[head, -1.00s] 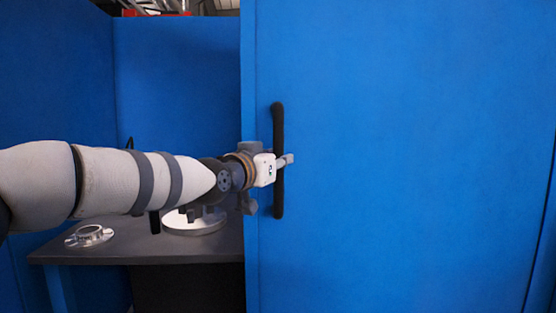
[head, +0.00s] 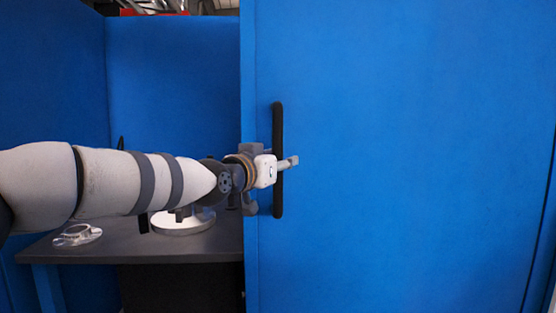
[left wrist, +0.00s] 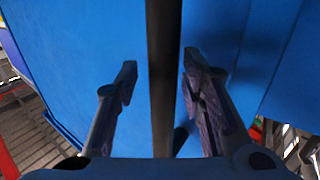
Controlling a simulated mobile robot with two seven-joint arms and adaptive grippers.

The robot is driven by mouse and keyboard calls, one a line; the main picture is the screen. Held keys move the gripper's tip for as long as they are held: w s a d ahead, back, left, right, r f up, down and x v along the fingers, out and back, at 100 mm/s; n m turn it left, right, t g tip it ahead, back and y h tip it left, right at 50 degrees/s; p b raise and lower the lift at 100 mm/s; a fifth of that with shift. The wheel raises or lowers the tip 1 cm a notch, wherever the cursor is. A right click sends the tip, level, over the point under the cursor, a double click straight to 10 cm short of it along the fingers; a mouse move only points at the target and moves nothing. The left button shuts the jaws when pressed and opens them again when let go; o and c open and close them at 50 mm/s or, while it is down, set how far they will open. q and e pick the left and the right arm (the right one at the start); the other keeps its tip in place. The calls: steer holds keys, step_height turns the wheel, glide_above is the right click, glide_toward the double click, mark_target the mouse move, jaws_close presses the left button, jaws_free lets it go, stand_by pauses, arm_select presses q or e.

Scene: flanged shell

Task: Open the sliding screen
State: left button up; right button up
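The blue sliding screen (head: 400,160) fills the right half of the head view, its left edge upright near the middle. A black vertical bar handle (head: 278,125) is on it near that edge. My left gripper (head: 286,162) is at the handle's mid-height. In the left wrist view the handle (left wrist: 163,60) runs between the two fingers of my left gripper (left wrist: 159,75), with a gap seen on each side. The fingers are apart and not clamped on the bar. My right gripper is not in view.
Left of the screen's edge is an opening with a dark table (head: 120,246). On it are a metal flanged part (head: 77,234) and a white round base (head: 183,223), partly behind my arm. Blue walls (head: 170,80) enclose the back and left.

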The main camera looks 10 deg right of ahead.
arm_select(q)
steer(key=shift+a+r, duration=0.1)
steer(key=v, duration=1.2)
